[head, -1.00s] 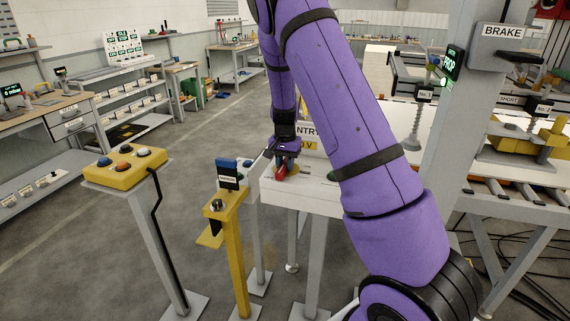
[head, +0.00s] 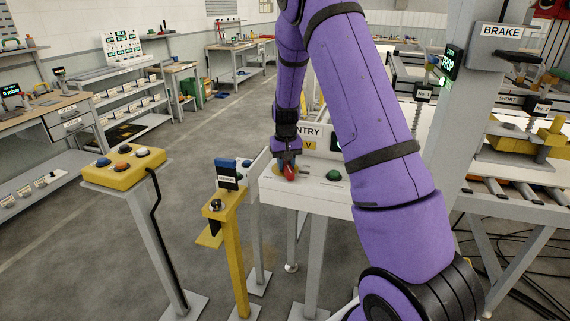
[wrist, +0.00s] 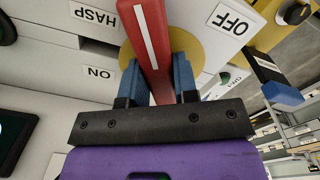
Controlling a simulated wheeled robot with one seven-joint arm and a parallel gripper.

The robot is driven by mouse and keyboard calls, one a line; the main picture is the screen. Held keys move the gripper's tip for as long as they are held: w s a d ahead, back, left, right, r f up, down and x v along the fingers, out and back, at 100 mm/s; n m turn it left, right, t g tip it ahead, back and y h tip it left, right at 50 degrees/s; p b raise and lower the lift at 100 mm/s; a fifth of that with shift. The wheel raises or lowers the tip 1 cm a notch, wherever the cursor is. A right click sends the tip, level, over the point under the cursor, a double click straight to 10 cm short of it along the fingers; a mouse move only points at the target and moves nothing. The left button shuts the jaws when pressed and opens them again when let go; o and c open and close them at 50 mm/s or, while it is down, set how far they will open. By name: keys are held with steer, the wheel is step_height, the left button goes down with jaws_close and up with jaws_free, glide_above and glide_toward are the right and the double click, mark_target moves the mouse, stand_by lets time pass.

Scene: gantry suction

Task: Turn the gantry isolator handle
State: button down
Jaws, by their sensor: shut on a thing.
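The isolator handle (head: 289,174) is a red lever on a yellow disc, on top of the white gantry box (head: 315,200). In the wrist view the handle (wrist: 150,40) has a white stripe and stands in front of the yellow disc (wrist: 190,45). My gripper (wrist: 157,82) has blue fingers, one on each side of the handle, shut on it. In the head view my gripper (head: 287,163) reaches down onto the handle. The OFF label (wrist: 231,20) is right of the handle, the ON label (wrist: 100,73) left. The handle's lower end is hidden behind my gripper.
A green button (head: 334,175) sits on the box to the right of the handle. A HASP label (wrist: 94,15) shows on the box. A yellow post (head: 231,230) stands left of the box, and a yellow button box (head: 124,164) further left. Open floor lies beyond.

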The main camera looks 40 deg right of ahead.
steer(key=n, duration=0.6)
steer(key=shift+d, duration=0.35)
steer(key=n, duration=0.5)
steer(key=shift+w+d, duration=0.1)
steer(key=shift+d, duration=0.05)
steer(key=shift+n, duration=0.4)
steer(key=c, duration=0.9)
jaws_free()
step_height(320, 180, up, 11)
steer(key=shift+f, duration=0.1)
